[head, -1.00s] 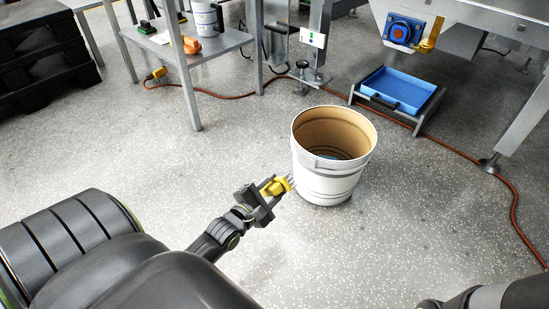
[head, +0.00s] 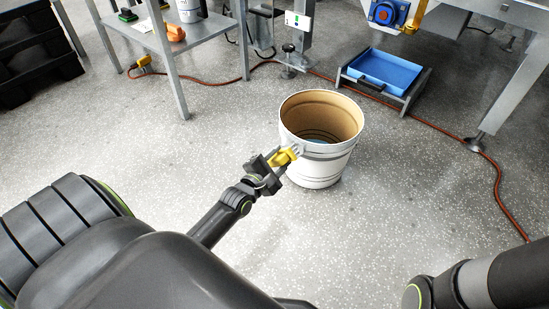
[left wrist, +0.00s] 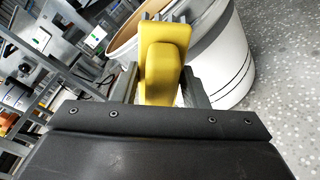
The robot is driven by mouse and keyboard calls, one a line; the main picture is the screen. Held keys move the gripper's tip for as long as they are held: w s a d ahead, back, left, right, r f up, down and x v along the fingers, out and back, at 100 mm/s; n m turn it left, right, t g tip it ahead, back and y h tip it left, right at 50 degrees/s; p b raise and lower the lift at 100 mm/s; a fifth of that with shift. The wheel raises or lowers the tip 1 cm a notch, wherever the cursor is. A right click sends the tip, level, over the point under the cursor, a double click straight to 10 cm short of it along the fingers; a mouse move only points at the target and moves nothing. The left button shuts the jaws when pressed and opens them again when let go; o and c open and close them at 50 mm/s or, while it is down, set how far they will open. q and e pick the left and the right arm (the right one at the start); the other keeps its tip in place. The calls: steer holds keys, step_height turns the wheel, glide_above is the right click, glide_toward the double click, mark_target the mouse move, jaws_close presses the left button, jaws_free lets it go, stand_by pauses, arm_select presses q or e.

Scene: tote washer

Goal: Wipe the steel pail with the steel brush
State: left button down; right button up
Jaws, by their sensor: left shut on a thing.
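The pail (head: 322,172) stands upright on the floor, whitish outside with grey bands and tan inside, its mouth open. My left gripper (head: 272,168) is shut on the yellow brush (head: 283,157) at the pail's left near side. The brush's pale bristle end overlaps the pail's outer wall below the rim; I cannot tell whether it touches. In the left wrist view the yellow brush handle (left wrist: 163,62) stands between the fingers, with the pail's wall (left wrist: 236,66) just behind it. My right arm shows at the lower right, but its gripper is out of view.
A blue tray (head: 385,68) sits on a low stand behind the pail. An orange cable (head: 450,129) runs across the floor behind and right of it. A metal table (head: 160,40) with another pail (head: 188,10) stands at the upper left. The floor around the pail is clear.

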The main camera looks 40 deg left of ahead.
mark_target(289, 155)
arm_select(q)
steer(key=shift+w, duration=0.15)
stand_by(0.5)
steer(key=shift+w+d, duration=0.1)
steer(key=shift+w, duration=1.3)
steer(key=shift+d+r+p, duration=0.1)
steer(key=shift+d+p, duration=0.35)
steer(key=shift+d, duration=0.3)
steer(key=shift+a, duration=0.75)
